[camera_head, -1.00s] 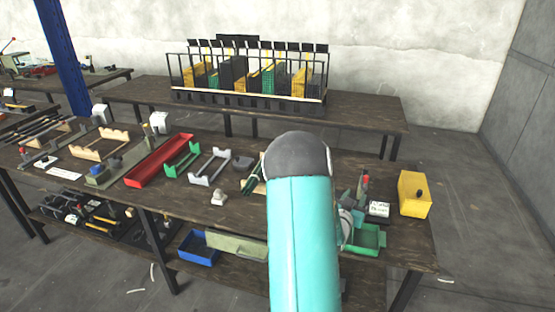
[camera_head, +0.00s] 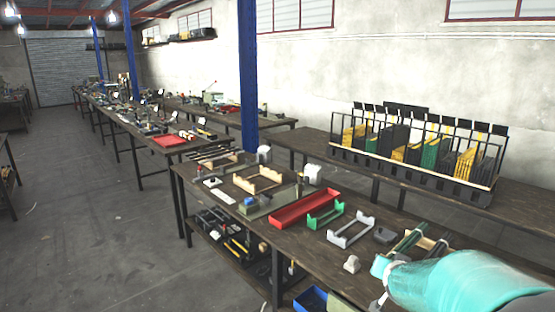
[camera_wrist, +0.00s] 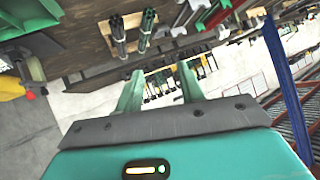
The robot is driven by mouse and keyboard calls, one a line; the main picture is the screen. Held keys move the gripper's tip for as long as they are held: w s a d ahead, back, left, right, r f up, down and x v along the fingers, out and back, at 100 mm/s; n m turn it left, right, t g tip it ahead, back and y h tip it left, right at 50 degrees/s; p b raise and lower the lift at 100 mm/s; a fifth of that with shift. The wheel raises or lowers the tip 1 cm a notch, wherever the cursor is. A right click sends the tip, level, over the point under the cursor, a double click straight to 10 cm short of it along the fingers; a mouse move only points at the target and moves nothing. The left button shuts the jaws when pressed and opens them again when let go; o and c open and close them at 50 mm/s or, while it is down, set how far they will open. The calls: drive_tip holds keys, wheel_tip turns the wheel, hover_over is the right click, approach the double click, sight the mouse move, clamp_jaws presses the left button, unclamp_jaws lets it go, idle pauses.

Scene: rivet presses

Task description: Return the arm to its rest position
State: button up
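My arm (camera_head: 465,283) is teal and reaches in from the lower right corner of the head view, over the near end of the workbench (camera_head: 330,265). My gripper (camera_wrist: 158,72) shows in the wrist view with its two green fingers spread apart. Nothing is held between them. The wrist view is tilted, with the bench along its top and floor and wall beyond the fingers. My gripper cannot be made out clearly in the head view.
The bench bears a red tray (camera_head: 305,208), a grey cradle (camera_head: 351,232), a green cradle (camera_head: 325,216) and a wooden cradle (camera_head: 258,180). A rack of panels (camera_head: 415,155) stands on the table behind. A blue post (camera_head: 248,85) rises nearby. Open floor (camera_head: 110,230) lies left.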

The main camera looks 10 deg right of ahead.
drive_tip(key=s+a+r+n+g+y, duration=0.1)
drive_tip(key=s+a+r+n+y, duration=0.15)
drive_tip(key=a, duration=0.65)
drive_tip(key=s+a+r+n+y, duration=0.2)
drive_tip(key=s+a+r+n, duration=0.1)
drive_tip(key=a, duration=0.6)
drive_tip(key=s+a+n+g+y, duration=0.1)
drive_tip(key=s+a+n+g, duration=0.2)
drive_tip(key=s+a, duration=0.6)
drive_tip(key=s, duration=0.3)
drive_tip(key=shift+s+a+r+n+y, duration=0.25)
drive_tip(key=shift+s+r+n+y, duration=0.1)
drive_tip(key=shift+s, duration=0.05)
drive_tip(key=shift+d, duration=0.15)
